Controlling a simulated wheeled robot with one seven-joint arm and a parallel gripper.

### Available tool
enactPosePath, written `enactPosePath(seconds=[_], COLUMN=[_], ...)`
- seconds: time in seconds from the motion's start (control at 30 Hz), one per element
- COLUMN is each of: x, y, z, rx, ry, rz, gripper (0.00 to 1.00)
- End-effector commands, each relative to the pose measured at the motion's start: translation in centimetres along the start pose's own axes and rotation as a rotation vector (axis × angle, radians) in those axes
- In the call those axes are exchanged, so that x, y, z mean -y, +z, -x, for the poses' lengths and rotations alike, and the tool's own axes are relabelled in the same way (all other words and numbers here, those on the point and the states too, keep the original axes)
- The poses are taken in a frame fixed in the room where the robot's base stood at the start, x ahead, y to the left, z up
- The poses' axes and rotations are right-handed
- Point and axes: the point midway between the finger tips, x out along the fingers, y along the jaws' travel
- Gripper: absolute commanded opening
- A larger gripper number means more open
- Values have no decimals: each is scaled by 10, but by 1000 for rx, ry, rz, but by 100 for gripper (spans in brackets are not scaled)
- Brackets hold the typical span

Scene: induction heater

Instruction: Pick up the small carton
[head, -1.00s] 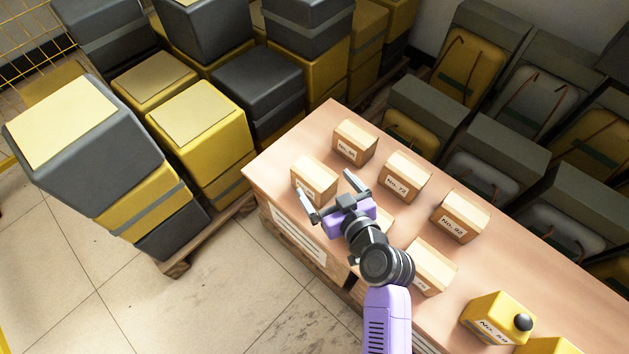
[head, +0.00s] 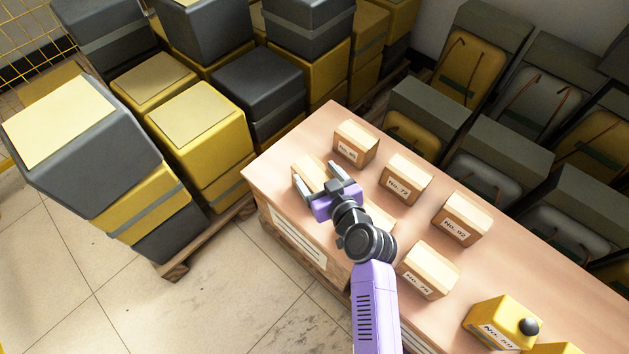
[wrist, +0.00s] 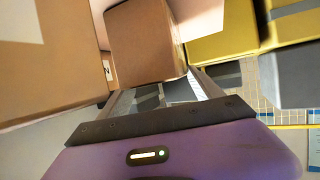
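The small carton (head: 310,170) is a light brown box on the far left end of the table, partly hidden by my gripper. My gripper (head: 319,175) is at this carton, its two fingers apart, one over the carton's left part and one along its right side. In the wrist view the carton (wrist: 145,42) stands between and beyond the open fingers (wrist: 160,92). I cannot tell whether either finger touches it. Its label is hidden in the head view.
Cartons marked No. 72 (head: 405,178) and No. 92 (head: 460,218), plus another (head: 355,143), stand close by on the table (head: 330,118). One carton (head: 428,270) and a yellow box with a black knob (head: 502,322) are nearer. Stacked crates (head: 200,135) stand left.

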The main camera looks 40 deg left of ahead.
Motion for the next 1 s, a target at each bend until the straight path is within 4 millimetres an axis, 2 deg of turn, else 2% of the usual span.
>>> enactPosePath(seconds=[0.03, 0.23, 0.27, 0.67, 0.87, 1.0], x=[1, 1, 1, 2, 1, 0], y=[3, 5, 5, -2, -30, -63], z=[0, 0, 0, 3, 13, 26], rx=[5, 7, 8, 7, 3, -1], ry=[-2, -3, -3, -3, -1, 0], rz=[-2, -3, -2, -1, 0, 1], gripper=[45, 6, 4, 4, 4, 4])
